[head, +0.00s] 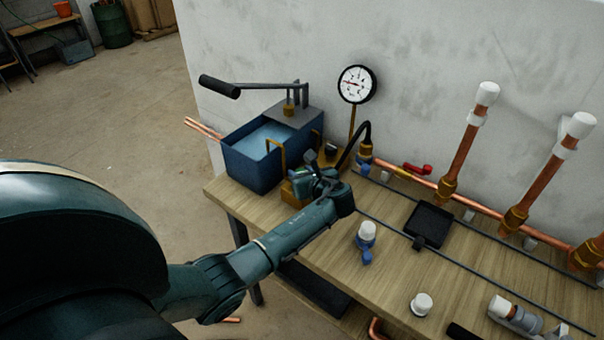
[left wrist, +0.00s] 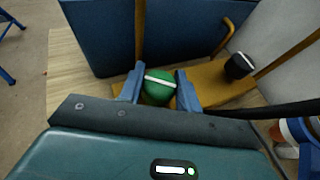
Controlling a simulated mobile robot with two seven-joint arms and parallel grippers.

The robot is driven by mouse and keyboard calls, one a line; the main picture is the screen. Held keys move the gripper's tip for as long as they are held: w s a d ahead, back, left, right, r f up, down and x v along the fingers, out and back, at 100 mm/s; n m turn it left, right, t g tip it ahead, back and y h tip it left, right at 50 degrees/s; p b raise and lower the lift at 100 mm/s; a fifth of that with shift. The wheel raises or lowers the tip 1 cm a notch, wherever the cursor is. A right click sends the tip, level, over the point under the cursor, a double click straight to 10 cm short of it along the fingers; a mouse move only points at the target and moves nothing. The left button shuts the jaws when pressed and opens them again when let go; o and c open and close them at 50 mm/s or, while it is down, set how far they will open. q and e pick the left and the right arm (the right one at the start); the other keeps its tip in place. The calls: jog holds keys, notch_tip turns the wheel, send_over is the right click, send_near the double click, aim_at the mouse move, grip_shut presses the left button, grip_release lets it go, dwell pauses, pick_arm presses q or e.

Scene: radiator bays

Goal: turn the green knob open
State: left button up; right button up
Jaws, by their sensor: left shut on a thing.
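The green knob (left wrist: 158,92) shows in the left wrist view, round with a white line across its top. The line runs nearly from one finger to the other, tilted slightly down to the right. My left gripper (left wrist: 160,88) has one finger on each side of the knob and is shut on it. In the head view, my left gripper (head: 318,178) is at the brass-coloured block beside the blue tank (head: 250,170) and mostly hides the knob. My right gripper is not in view.
A black knob (left wrist: 238,66) sits close to the right of the green one. A gauge (head: 357,84) stands behind, and a black hose (head: 360,140) curves to the copper pipe. A black tray (head: 430,222) and white-capped fittings (head: 367,232) stand on the bench to the right.

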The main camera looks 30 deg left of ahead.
pick_arm(q)
jog(key=n+g+y+b, duration=0.1)
jog(key=n+g, duration=0.2)
jog(key=shift+w+f+b, duration=0.1)
jog(key=shift+f+b, duration=0.05)
jog(key=shift+b, duration=0.15)
jog(key=shift+n+g+y+b, duration=0.3)
jog(key=shift+n+g+b, duration=0.5)
jog(key=shift+g, duration=0.2)
jog(key=n+g+b, duration=0.2)
jog(key=shift+b, duration=0.4)
jog(key=shift+n+g+b, duration=0.4)
jog(key=shift+n+g, duration=0.1)
jog(key=shift+g, duration=0.2)
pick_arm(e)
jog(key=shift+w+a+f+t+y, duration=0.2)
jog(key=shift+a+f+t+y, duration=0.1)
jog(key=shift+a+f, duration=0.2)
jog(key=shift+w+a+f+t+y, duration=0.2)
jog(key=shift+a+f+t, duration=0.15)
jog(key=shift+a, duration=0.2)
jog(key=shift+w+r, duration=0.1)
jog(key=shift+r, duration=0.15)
pick_arm(q)
jog(key=o, duration=1)
jog(key=shift+c, duration=0.2)
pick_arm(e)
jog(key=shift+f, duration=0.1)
pick_arm(q)
jog(key=shift+r, duration=0.25)
